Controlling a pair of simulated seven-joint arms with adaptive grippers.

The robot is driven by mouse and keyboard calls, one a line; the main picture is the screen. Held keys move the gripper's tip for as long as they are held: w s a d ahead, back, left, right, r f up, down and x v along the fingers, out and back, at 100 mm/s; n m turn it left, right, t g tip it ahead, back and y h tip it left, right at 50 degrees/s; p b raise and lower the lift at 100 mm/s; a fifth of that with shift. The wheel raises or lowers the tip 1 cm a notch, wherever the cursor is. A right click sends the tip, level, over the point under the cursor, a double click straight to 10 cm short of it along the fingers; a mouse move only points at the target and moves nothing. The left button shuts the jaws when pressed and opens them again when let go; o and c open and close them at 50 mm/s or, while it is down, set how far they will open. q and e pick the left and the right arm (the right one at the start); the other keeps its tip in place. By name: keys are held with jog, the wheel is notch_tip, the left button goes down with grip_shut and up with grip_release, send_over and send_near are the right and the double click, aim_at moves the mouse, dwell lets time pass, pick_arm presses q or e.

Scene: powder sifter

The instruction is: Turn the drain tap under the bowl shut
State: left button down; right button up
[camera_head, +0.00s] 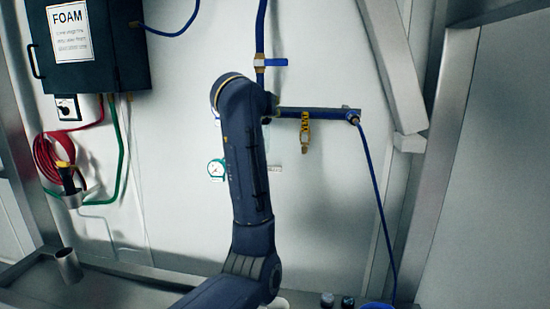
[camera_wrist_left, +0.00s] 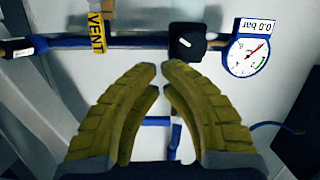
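The bowl and its drain tap cannot be made out in either view; my left arm covers much of the pipework in the head view. In the left wrist view, which looks upside down, my left gripper (camera_wrist_left: 160,70) has its yellow fingertips almost together, with a thin gap and nothing visible held. The tips point at the pipe beside a black knob (camera_wrist_left: 187,42). Contact cannot be told. In the head view the gripper is hidden behind my arm. My right gripper is not in view.
A blue lever (camera_head: 276,62) sits on the upper pipe. The yellow VENT valve (camera_head: 305,130) hangs right of my arm, and a gauge (camera_head: 216,168) is left of it. In the wrist view the gauge (camera_wrist_left: 247,55) reads 0.0 bar. A FOAM cabinet (camera_head: 110,45) and red hose (camera_head: 45,155) are at left.

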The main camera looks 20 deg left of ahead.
pick_arm(q)
jog(key=w+r+g, duration=0.1)
jog(key=w+g, duration=0.1)
jog(key=g, duration=0.4)
send_over(269, 169)
jog(key=w+d, duration=0.1)
jog(key=shift+m+h, duration=0.3)
jog(key=shift+m, duration=0.1)
notch_tip(269, 169, down, 14)
jog(key=shift+f, duration=0.1)
jog(key=shift+w+d+f, duration=0.15)
jog(key=shift+w+f, duration=0.05)
jog(key=shift+f, duration=0.75)
jog(key=shift+d+f, duration=0.1)
jog(key=shift+f, duration=0.9)
jog(key=shift+d+f, duration=0.15)
jog(key=shift+f, duration=0.55)
